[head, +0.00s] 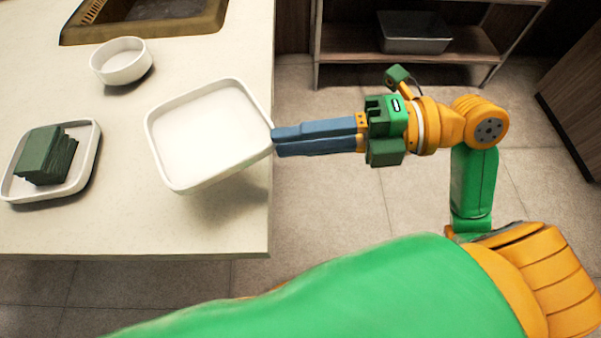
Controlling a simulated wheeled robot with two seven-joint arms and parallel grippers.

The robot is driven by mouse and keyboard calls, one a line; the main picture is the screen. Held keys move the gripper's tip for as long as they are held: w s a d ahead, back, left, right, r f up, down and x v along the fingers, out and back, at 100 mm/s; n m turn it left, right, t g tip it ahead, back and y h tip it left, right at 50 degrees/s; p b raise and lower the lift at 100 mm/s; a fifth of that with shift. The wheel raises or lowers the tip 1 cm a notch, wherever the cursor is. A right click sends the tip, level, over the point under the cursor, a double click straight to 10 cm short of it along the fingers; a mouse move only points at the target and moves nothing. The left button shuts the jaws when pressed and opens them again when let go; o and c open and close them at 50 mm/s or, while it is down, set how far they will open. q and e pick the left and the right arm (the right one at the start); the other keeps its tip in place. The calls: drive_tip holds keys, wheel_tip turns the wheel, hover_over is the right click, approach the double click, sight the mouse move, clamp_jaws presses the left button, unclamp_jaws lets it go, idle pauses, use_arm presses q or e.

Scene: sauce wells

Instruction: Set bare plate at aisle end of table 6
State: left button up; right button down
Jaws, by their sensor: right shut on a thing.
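A bare white square plate (207,137) with a low rim is in the middle left of the head view. My right gripper (277,141) comes in from the right and is shut on the plate's right rim. The plate is held tilted over the right end of the pale table (130,225), with a shadow beneath it. It looks raised off the top, but how far I cannot tell. Nothing lies on the plate. My left gripper does not show.
A second white plate (88,165) with a stack of dark green squares (46,156) stands at the left. A white bowl (121,61) stands behind. A brown-rimmed basin (145,28) is at the back. A shelf with a metal pan (414,33) stands beyond the floor.

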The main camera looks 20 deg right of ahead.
drive_tip(key=w+d+f+p, duration=0.1)
drive_tip(key=w+f, duration=0.2)
drive_tip(key=f, duration=0.4)
drive_tip(key=shift+d, duration=0.3)
drive_tip(key=c, duration=0.8)
unclamp_jaws()
drive_tip(key=shift+o, duration=0.2)
